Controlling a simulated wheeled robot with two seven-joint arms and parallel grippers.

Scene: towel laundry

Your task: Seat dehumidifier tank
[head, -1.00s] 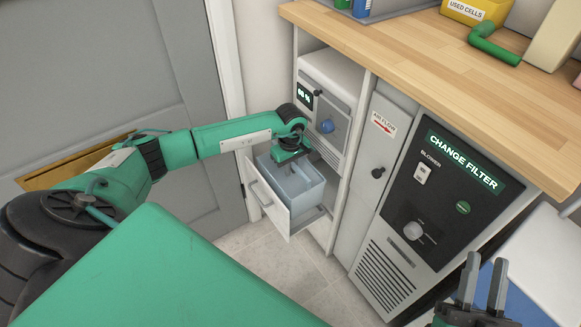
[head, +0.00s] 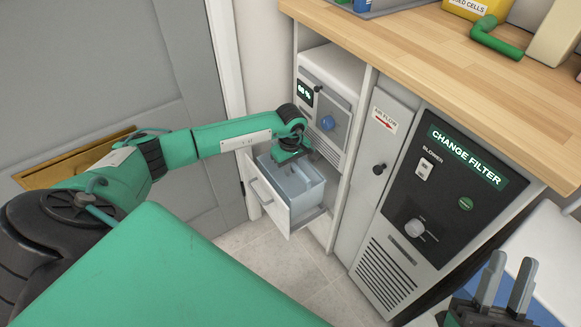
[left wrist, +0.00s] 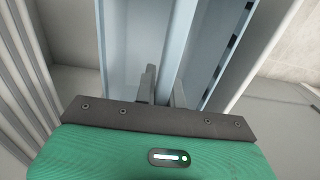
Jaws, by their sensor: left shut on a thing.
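The pale blue, clear-walled tank (head: 307,192) sits in the white drawer (head: 266,203), which is pulled out from the dehumidifier (head: 336,72) under the counter. My left gripper (head: 288,168) reaches down into the top of the tank. In the left wrist view my left gripper (left wrist: 163,88) is shut on the tank's pale blue middle bar (left wrist: 178,45), one finger on each side. Its fingertips are hidden in the head view. My right gripper (head: 505,283) is at the lower right, its two fingers apart with nothing between them.
The wooden counter (head: 430,50) overhangs the cabinet. Right of the dehumidifier are a narrow AIR FLOW panel (head: 372,155) and a black blower panel (head: 440,185) reading CHANGE FILTER. A grey door (head: 110,75) stands at the left. The floor (head: 300,270) before the drawer is clear.

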